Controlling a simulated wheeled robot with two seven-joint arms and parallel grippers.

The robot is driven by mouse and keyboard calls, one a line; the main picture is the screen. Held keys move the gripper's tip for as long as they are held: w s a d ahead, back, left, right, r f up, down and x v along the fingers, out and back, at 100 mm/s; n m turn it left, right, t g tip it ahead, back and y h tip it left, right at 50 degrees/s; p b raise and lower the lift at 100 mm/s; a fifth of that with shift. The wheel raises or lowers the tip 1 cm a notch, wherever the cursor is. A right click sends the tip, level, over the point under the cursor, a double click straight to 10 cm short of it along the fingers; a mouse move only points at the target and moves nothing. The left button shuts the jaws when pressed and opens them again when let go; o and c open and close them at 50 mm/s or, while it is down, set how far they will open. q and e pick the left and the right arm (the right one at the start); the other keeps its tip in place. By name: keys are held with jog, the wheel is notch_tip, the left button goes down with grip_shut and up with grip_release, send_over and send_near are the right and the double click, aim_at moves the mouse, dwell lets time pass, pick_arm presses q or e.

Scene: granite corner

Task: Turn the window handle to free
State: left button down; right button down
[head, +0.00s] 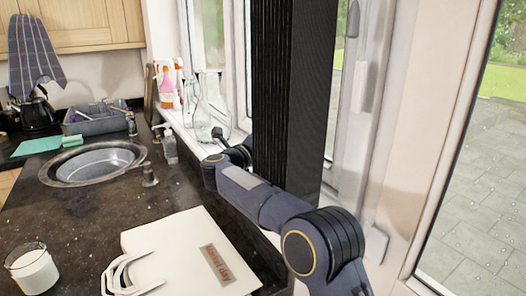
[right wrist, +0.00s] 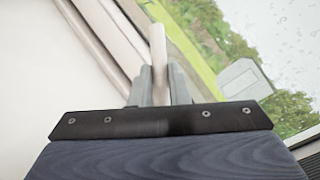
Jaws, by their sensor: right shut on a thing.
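In the right wrist view a pale, slim window handle (right wrist: 158,48) stands out from the white window frame (right wrist: 97,30). My right gripper (right wrist: 159,85) is shut on it, with one grey finger on each side of the handle. The handle's base and pivot are not clear in this view. In the head view my right arm reaches from the lower right towards the window and passes behind a tall black column, so the gripper and the held handle are hidden there. My left gripper is in neither view.
Spray bottles (head: 166,85) and a clear glass bottle (head: 208,108) stand on the sill near my right arm.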

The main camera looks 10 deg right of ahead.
dwell(0.4)
jog(key=c, duration=1.4)
grip_release()
